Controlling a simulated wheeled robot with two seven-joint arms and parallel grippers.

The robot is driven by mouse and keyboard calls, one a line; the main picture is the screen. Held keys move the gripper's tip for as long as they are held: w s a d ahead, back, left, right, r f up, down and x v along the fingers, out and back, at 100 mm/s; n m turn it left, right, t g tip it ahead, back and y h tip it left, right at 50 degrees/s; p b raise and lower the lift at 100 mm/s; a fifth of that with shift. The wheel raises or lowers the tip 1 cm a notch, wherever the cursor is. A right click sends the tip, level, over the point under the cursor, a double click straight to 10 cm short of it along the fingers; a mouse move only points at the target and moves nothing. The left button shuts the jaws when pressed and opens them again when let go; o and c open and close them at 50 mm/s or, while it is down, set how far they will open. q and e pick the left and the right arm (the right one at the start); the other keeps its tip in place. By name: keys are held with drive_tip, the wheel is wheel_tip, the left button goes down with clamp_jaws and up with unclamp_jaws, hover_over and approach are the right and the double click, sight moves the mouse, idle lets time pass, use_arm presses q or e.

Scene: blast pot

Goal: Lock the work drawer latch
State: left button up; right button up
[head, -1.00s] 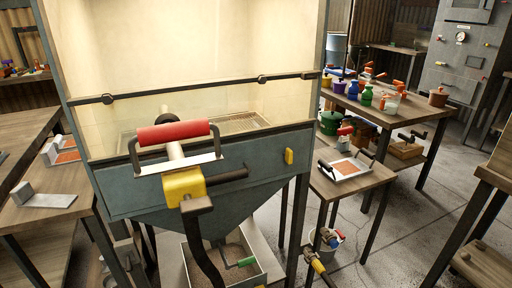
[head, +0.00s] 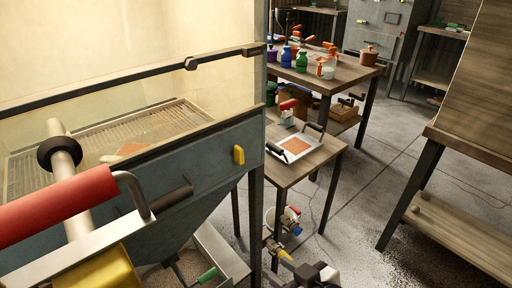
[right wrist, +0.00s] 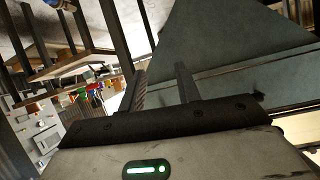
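A blue-grey blast cabinet (head: 222,165) fills the left of the head view. A small upright yellow piece (head: 239,155) sits on its front near the right corner; I cannot tell if this is the drawer latch. A red bar handle (head: 60,203) on a metal bracket, with a yellow block (head: 103,272) below, stands large in front. A black rod (head: 165,200) sticks out beside it. My right gripper (right wrist: 160,80) is open and empty in the right wrist view, with the cabinet's sloping hopper (right wrist: 225,40) beyond. My left gripper is out of view.
A side table (head: 322,158) with a framed tray (head: 296,148) stands right of the cabinet. A bench (head: 340,80) with bottles is behind it. A wooden unit (head: 470,105) stands at far right. Concrete floor (head: 370,200) is clear between them.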

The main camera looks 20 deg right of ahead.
drive_tip(key=w+d+r+t+b, duration=0.2)
drive_tip(key=w+d+r, duration=0.1)
drive_tip(key=w+r, duration=0.15)
drive_tip(key=n+t+y+b, duration=0.1)
drive_tip(key=n+t+y, duration=0.1)
drive_tip(key=t, duration=0.1)
approach(242, 151)
drive_tip(key=x, duration=0.9)
drive_tip(key=shift+w, duration=0.25)
clamp_jaws()
